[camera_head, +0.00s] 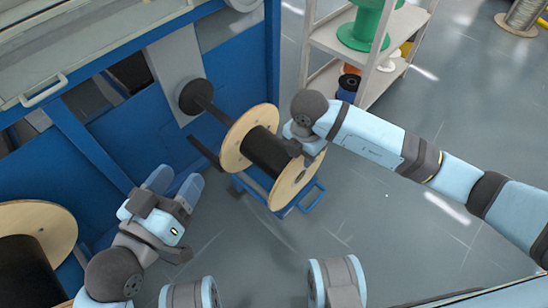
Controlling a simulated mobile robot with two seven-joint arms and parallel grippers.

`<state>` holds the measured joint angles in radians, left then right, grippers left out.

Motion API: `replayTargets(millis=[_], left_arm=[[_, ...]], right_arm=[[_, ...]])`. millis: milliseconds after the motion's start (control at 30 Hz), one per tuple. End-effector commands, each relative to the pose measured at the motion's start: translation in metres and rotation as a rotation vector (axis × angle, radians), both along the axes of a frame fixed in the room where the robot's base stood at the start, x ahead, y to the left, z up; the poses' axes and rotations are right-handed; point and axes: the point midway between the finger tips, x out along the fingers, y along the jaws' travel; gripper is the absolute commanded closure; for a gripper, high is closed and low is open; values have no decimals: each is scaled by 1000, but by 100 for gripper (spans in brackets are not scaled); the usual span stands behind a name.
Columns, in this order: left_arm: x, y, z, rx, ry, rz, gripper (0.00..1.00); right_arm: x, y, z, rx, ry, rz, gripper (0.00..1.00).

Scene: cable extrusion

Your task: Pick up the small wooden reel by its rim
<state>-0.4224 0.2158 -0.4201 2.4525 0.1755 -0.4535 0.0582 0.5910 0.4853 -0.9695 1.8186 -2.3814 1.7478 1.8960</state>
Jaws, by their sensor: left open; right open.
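The small wooden reel (235,142) has two round pale wooden flanges and black cable wound between them. It is near the blue machine, with a dark spindle beside its left flange. My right gripper (308,158) is at the reel's right flange, by its upper rim, and partly covers that rim. It is open; whether its fingers straddle the rim is hard to see. My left gripper (174,184) is open and empty, in front of the blue machine panel, to the left of the reel and apart from it.
A blue machine (85,165) fills the left side. A dark spindle with a round end (194,96) sticks out from it. A larger wooden reel (38,222) is at the lower left. A shelf (330,40) with a green spool (362,32) stands at the back. The grey floor at right is clear.

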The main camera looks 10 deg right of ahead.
Motion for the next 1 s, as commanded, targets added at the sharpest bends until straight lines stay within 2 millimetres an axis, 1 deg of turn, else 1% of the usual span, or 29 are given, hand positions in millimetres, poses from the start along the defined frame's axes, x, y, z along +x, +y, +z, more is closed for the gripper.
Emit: replayTargets(millis=[100,133,167,200,300,1000], left_arm=[[0,0,1,-1,-1,0,41],[0,0,1,-1,-1,0,41],[0,0,1,-1,-1,0,41],[0,0,1,-1,-1,0,41],[0,0,1,-1,-1,0,41],[0,0,1,-1,-1,0,41]], right_arm=[[0,0,1,0,0,0,60],[0,0,1,0,0,0,64],[0,0,1,0,0,0,71],[0,0,1,0,0,0,80],[0,0,1,0,0,0,100],[0,0,1,1,1,0,100]])
